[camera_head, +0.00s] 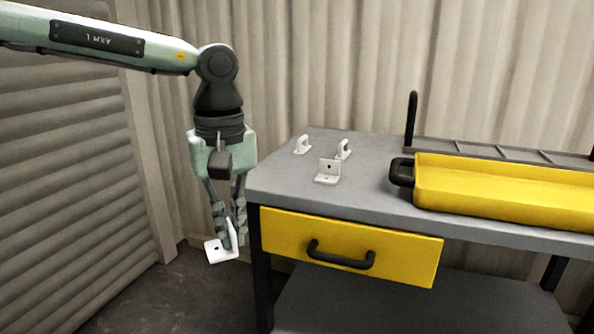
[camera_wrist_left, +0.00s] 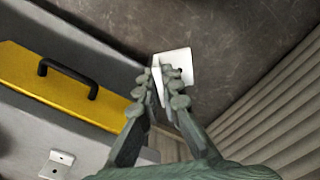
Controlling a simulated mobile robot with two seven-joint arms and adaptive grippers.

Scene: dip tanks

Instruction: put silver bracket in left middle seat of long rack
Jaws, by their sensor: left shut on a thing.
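A pale silver-white L-shaped bracket (camera_head: 216,252) is held between the fingers of my left gripper (camera_head: 230,238). It hangs off the bench's left end, its flat plate with a dark hole pointing down-left. In the left wrist view the bracket (camera_wrist_left: 179,62) sits between the fingertips (camera_wrist_left: 163,83), over the dark floor. The long grey rack (camera_head: 475,149), with crosswise dividers and a black upright handle at its left end, lies at the back right of the bench. The yellow tray hides its front, so its seats are hard to make out. My right gripper is out of view.
The yellow tray (camera_head: 510,205) with a black handle stands in front of the rack. A yellow drawer (camera_head: 345,247) is below. A shuttered wall is left.

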